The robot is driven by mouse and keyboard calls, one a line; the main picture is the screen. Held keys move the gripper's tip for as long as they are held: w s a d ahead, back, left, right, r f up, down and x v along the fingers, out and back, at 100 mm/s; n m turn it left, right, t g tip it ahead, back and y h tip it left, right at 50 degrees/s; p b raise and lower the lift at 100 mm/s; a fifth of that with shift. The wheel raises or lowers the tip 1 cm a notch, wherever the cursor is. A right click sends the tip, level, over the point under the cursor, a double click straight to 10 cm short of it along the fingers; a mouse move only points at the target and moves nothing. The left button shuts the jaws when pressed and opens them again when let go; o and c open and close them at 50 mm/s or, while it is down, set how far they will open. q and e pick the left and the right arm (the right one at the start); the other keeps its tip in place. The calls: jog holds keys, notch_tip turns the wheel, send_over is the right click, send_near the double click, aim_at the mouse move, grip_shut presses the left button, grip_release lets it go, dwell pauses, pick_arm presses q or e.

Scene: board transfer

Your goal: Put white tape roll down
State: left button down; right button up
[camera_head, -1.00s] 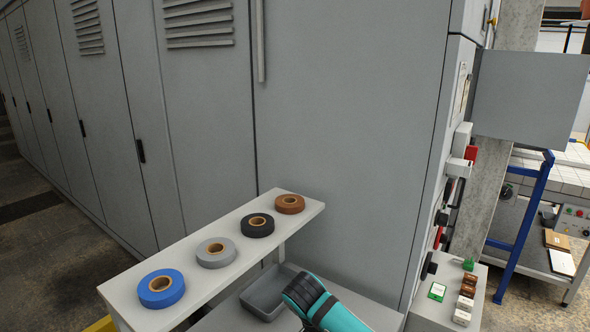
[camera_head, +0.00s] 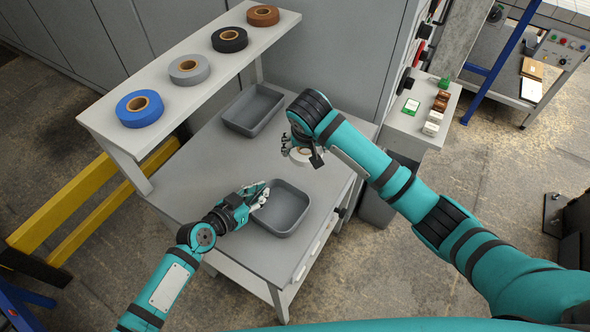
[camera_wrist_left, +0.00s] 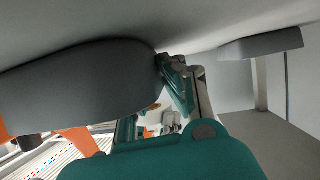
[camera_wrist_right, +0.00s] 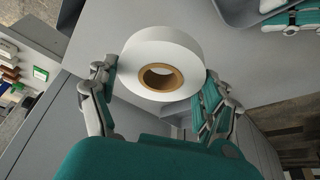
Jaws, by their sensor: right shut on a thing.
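The white tape roll (camera_wrist_right: 165,45) with a brown core is held between the two fingers of my right gripper (camera_wrist_right: 160,88). In the head view the roll (camera_head: 301,155) shows partly under my right gripper (camera_head: 300,147), which is above the grey table (camera_head: 192,185), near its right side. My left gripper (camera_head: 257,192) is at the left edge of the nearer grey tray (camera_head: 283,222).
A second grey tray (camera_head: 250,122) lies farther back on the table. A raised shelf (camera_head: 200,102) carries blue (camera_head: 139,108), grey (camera_head: 189,69), black (camera_head: 229,39) and brown (camera_head: 263,15) tape rolls. Grey cabinets stand behind. A side shelf (camera_head: 399,121) with small blocks is at right.

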aim_at(304, 172)
jog(key=shift+n, duration=0.5)
notch_tip(304, 172, down, 10)
jog(key=shift+a+r, duration=0.1)
jog(key=o, duration=1)
jog(key=shift+o, duration=0.2)
